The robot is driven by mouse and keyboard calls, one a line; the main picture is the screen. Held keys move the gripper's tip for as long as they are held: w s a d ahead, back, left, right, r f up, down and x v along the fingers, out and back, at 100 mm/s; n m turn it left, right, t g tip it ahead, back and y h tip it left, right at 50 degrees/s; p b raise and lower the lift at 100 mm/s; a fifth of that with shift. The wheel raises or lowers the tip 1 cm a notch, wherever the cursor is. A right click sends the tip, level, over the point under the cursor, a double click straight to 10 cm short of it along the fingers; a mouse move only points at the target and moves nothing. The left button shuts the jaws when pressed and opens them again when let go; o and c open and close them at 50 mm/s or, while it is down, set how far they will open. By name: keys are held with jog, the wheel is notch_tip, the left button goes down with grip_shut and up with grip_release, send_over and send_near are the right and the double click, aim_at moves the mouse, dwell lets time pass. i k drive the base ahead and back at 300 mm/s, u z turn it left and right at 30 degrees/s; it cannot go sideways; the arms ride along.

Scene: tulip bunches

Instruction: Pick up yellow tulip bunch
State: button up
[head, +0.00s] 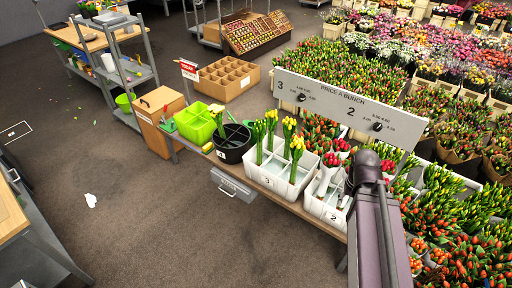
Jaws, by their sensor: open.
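Several yellow tulip bunches (297,148) stand upright, with green stems, in the left white crate (281,186), labelled 3, on the wooden bench. My arm (384,235) rises from the bottom right, and its dark upper joint (366,164) overlaps the right white crate (318,207), labelled 2. That crate holds red tulips (334,159) with pale stems or wrapping. I cannot make out my gripper; the arm hides part of the right crate and what lies behind it. The yellow bunches are left of my arm and clear of it.
A grey price board (345,104) stands behind the crates. Dense flower rows (440,205) fill the right. The floor (150,220) at left is mostly clear.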

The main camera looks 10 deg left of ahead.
aim_at(259, 133)
jog(key=i, duration=0.85)
jog(key=z, duration=0.05)
